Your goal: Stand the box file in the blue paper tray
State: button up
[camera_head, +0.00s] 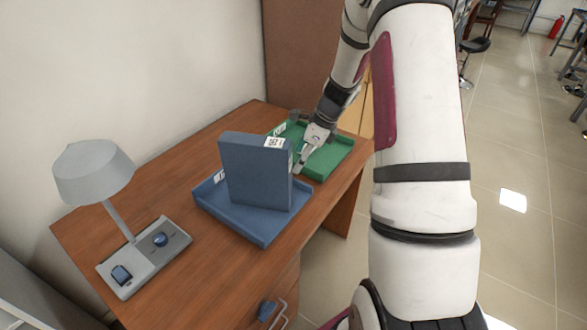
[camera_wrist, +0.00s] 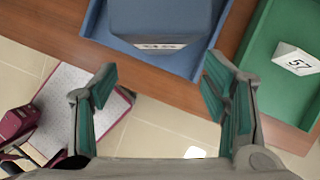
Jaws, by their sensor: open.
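The box file (camera_head: 256,172) is a blue upright box with a white label near its top right corner. It stands in the blue paper tray (camera_head: 262,237) on the desk, as far as the head view shows. My gripper (camera_head: 301,167) is beside the box file's right side, near the green tray. In the wrist view my gripper (camera_wrist: 160,92) is open, with nothing between its fingers. The box file (camera_wrist: 162,20) and the blue tray (camera_wrist: 97,22) lie beyond the fingertips there. The box file's far side and most of its base are hidden.
A green tray (camera_head: 335,166) is behind and right of the blue one; a white block marked 57 (camera_wrist: 297,60) shows at it in the wrist view. A grey desk lamp (camera_head: 95,172) stands at the left. The wooden desk (camera_head: 190,163) is clear at the back left.

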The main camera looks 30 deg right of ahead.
jog(key=s+a+r+n, duration=0.3)
jog(key=a+r+n, duration=0.1)
jog(key=r, duration=0.3)
jog(key=s+a+r+n+h, duration=0.1)
jog(key=s+a+r+n, duration=0.2)
jog(key=a+r+n, duration=0.3)
jog(key=s+a+r+n, duration=0.3)
jog(key=s+r, duration=0.1)
jog(key=r, duration=0.4)
jog(key=s+a+r+n+t+h, duration=0.1)
jog(key=s+a+r+n, duration=0.1)
jog(key=s+n, duration=0.5)
jog(key=s+a+r+n+t+h, duration=0.1)
jog(key=s+a+r+n, duration=0.2)
jog(key=s+n, duration=0.4)
jog(key=shift+s+a+r, duration=0.3)
jog(key=shift+s+a, duration=0.55)
jog(key=shift+s, duration=0.2)
jog(key=shift+c, duration=0.3)
